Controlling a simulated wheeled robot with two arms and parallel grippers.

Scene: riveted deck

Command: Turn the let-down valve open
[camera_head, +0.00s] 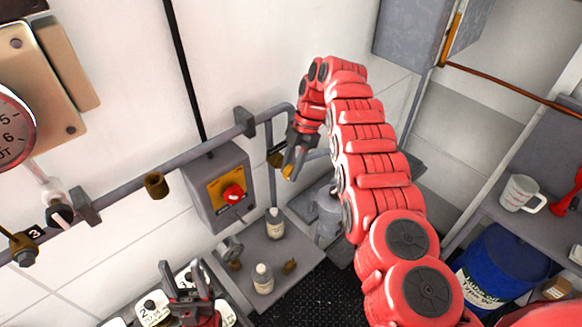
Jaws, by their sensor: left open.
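A grey pipe (118,170) runs along the white wall and carries small brass fittings. One brass fitting (156,186) hangs at its middle, and another brass valve-like part (22,250) is at the far left by a "3" tag. A further brass part (276,159) shows beside my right gripper. I cannot tell which of these is the let-down valve. My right gripper (289,170) points down by the pipe's right end; its fingers are small and partly dark. My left gripper (181,268) is open at the bottom, in front of white labelled tags, apart from the pipe.
A grey box with a red knob on a yellow plate (228,191) is under the pipe. Small bottles (263,279) stand on a grey shelf (301,258). A gauge (12,130) is at upper left. A blue drum (500,265) and white mug (520,193) are at right.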

